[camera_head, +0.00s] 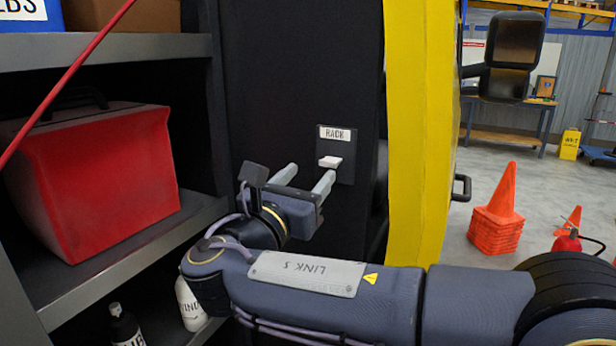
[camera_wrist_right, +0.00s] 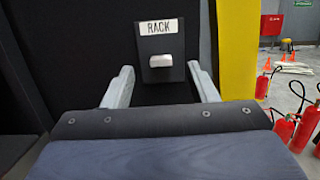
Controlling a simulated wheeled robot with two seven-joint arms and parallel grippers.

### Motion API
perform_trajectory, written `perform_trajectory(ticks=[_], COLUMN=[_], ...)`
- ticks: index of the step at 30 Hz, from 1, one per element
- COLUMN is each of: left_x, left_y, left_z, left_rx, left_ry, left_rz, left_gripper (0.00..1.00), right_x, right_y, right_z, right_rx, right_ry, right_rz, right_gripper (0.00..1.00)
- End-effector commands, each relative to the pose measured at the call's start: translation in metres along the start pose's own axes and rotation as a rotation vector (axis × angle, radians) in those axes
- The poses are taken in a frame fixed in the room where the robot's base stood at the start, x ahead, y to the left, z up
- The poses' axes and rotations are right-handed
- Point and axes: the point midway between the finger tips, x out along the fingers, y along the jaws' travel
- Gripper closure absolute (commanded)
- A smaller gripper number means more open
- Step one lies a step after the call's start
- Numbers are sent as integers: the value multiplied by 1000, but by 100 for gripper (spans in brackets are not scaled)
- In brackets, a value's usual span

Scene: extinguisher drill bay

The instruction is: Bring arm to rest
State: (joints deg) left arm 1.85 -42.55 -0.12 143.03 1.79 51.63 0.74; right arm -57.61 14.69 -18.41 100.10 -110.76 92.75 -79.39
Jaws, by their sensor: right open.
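My right gripper (camera_head: 307,181) is open and empty in the head view. Its two grey fingers point at a black switch plate marked RACK on a dark panel. The plate has a white rocker switch (camera_head: 330,162). In the right wrist view the RACK plate (camera_wrist_right: 168,62) and its white switch (camera_wrist_right: 161,60) sit ahead, between and beyond the open fingers (camera_wrist_right: 160,88). The fingertips appear apart from the switch; the exact gap is hard to tell. My right arm (camera_head: 330,285) stretches across the bottom of the head view. My left gripper is not in view.
A shelf unit (camera_head: 130,255) at left holds a red case (camera_head: 95,170) and bottles (camera_head: 188,305). A red line crosses it. A yellow upright (camera_head: 418,130) stands right of the panel. Orange cones (camera_head: 497,212) and extinguishers (camera_wrist_right: 307,127) stand on the floor at right.

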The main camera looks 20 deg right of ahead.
Motion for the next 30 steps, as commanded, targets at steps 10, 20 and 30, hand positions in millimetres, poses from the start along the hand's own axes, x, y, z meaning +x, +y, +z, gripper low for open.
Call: perform_trajectory(ticks=[10,20,30], left_x=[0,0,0], left_y=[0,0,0], left_z=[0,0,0], left_rx=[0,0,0], left_ry=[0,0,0], left_rz=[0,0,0], left_gripper=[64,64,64], right_x=[9,16,-143], right_y=[-9,-133,-200], right_z=[-13,-183,-274], right_rx=[25,551,1648], right_ry=[55,767,1318], right_rz=[-11,-325,-1311], right_gripper=[47,47,47])
